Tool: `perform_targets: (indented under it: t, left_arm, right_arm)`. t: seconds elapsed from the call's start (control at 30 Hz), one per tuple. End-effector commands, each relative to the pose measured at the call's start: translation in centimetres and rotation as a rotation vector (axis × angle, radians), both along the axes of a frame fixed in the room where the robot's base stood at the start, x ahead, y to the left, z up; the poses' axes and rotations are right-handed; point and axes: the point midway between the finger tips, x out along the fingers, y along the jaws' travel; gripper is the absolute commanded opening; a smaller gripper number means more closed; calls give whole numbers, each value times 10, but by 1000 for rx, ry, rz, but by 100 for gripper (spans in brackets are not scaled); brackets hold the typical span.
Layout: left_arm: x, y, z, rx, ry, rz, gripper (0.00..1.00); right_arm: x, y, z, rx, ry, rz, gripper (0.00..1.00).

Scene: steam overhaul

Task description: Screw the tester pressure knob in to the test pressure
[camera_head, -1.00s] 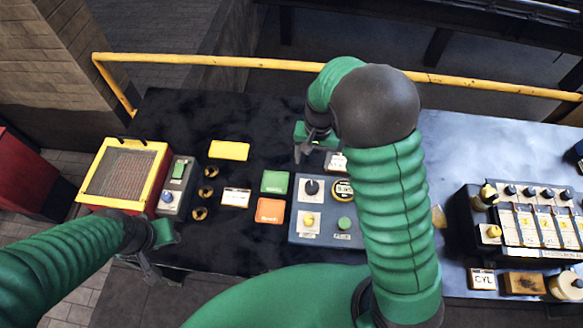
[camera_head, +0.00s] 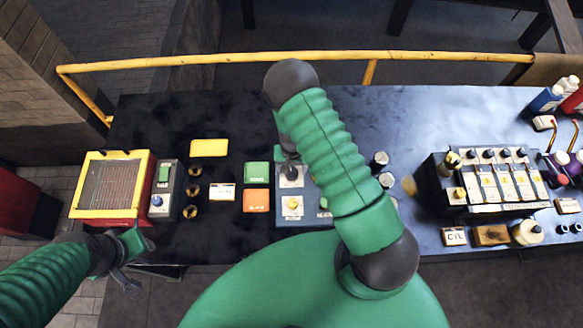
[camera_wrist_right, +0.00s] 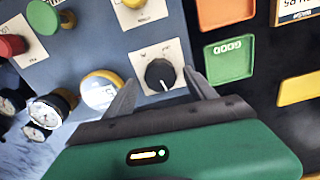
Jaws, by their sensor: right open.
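The tester is a blue-grey panel (camera_head: 283,218) at the middle of the table in the head view. Its black pointer knob (camera_wrist_right: 160,73) stands on a white dial plate in the right wrist view. A yellow knob (camera_head: 293,203) sits nearer me on the panel. The labels are too small to tell which is the pressure knob. My right gripper (camera_wrist_right: 163,90) is open, its fingers on either side of the black knob with gaps. In the head view, my right arm hides part of the panel. My left gripper (camera_head: 135,264) hangs by the table's front left edge, away from the tester.
Green (camera_head: 257,175) and orange (camera_head: 256,200) trays lie left of the tester. Round gauges (camera_head: 379,160) stand at its right. A red-and-yellow box (camera_head: 110,189) is at the far left, and a valve bank (camera_head: 490,183) at the right. A yellow rail (camera_head: 220,59) runs behind the table.

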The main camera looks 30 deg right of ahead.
Motion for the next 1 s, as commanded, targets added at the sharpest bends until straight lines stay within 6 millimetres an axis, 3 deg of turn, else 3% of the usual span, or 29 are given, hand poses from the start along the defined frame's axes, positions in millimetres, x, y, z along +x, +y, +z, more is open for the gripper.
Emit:
perform_targets:
  t: [0.13,0.37,0.83,1.0]
  left_arm:
    - [0,0,3,0,0,0,36]
    - [0,0,3,0,0,0,36]
    - [0,0,3,0,0,0,36]
    - [0,0,-6,0,0,0,36]
  right_arm:
    - [0,1,-11,1,0,0,65]
    - [0,1,-13,1,0,0,65]
    - [1,1,-12,1,-1,0,5]
    - [1,1,-15,1,-2,-35,3]
